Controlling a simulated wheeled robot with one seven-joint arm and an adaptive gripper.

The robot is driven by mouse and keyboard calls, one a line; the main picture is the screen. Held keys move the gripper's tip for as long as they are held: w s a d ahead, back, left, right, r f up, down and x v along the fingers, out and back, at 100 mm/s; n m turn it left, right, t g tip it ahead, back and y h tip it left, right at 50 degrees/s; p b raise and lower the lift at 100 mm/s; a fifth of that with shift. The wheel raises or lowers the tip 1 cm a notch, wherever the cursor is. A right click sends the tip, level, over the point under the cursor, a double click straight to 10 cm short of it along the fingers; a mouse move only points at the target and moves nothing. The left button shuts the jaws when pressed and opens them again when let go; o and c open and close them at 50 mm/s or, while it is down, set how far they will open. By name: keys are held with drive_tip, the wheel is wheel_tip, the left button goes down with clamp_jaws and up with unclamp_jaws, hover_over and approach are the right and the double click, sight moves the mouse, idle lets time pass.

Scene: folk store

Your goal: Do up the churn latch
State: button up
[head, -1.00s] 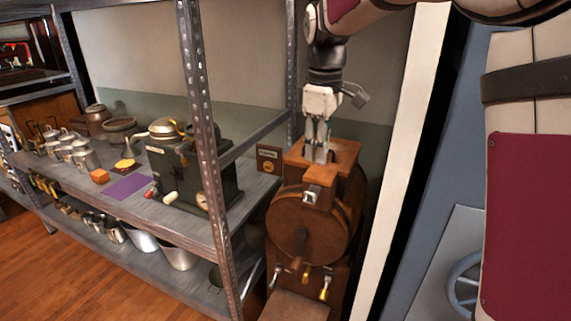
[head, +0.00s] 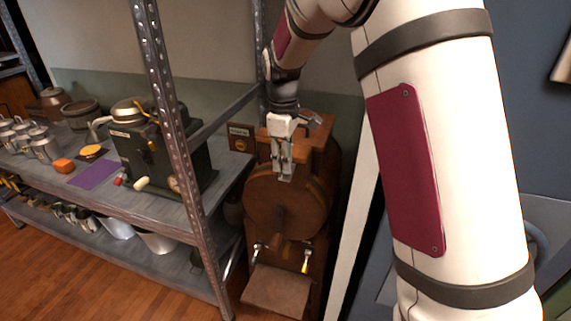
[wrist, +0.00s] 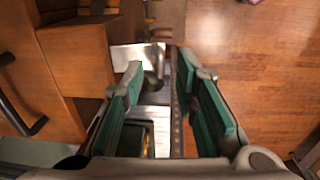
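The churn (head: 262,210) is a round brown wooden drum on a stand, in the middle of the head view. My gripper (head: 284,177) is at the upper front of the drum and covers the place of the metal latch there. In the wrist view my gripper (wrist: 160,68) is open, its two green-padded fingers apart. A shiny metal plate and fitting, seemingly the latch (wrist: 145,57), shows beyond and between the fingertips. I cannot tell whether the fingers touch it, or whether the latch is done up.
A metal shelf (head: 70,195) with a dark green machine (head: 150,150), cans and pots stands left of the churn. Its upright post (head: 165,110) is close by. A small wooden sign (head: 241,137) stands behind. Open wooden floor (head: 60,270) lies at lower left.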

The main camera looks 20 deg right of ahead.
drive_tip(key=shift+f, duration=1.1)
clamp_jaws()
